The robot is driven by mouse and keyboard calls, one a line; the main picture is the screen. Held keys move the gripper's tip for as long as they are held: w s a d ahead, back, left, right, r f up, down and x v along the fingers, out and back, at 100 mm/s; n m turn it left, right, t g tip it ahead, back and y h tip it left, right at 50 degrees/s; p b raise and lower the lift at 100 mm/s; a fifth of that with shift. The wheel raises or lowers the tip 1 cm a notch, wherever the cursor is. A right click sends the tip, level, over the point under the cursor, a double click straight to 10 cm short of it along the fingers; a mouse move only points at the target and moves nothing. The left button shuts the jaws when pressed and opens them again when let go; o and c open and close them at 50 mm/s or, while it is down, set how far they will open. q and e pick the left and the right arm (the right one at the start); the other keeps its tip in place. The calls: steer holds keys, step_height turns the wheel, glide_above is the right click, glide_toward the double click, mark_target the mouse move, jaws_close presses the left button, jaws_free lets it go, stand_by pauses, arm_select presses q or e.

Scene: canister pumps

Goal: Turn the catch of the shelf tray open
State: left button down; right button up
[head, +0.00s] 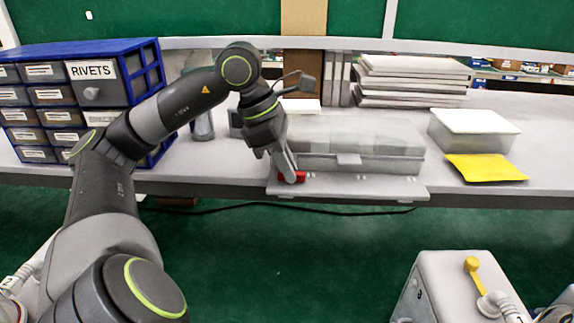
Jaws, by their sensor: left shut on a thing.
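The shelf tray (400,188) is a flat grey ledge at the front edge of the shelf. Its catch (299,177) is a small red piece at the tray's left part, partly hidden by my gripper. My left gripper (289,176) comes down from above and is shut on the red catch. How far the catch is turned cannot be told. My right gripper is not in view.
A clear lidded case (375,140) stands right behind the tray. To the right are a white-lidded box (470,125) and a yellow packet (486,168). A blue drawer cabinet (115,50) stands left. A grey canister with a yellow lever (440,280) stands below right.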

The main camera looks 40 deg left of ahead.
arm_select(q)
steer(key=c, duration=1.7)
jaws_free()
steer(key=shift+s+a+r, duration=0.1)
steer(key=shift+a+r, duration=0.15)
steer(key=shift+r, duration=0.3)
steer(key=b+v, duration=0.1)
steer(key=v, duration=0.4)
steer(key=shift+r, duration=0.1)
steer(key=p+v, duration=0.1)
steer(key=v, duration=1)
steer(key=shift+s+p, duration=0.15)
steer(key=shift+p, duration=0.2)
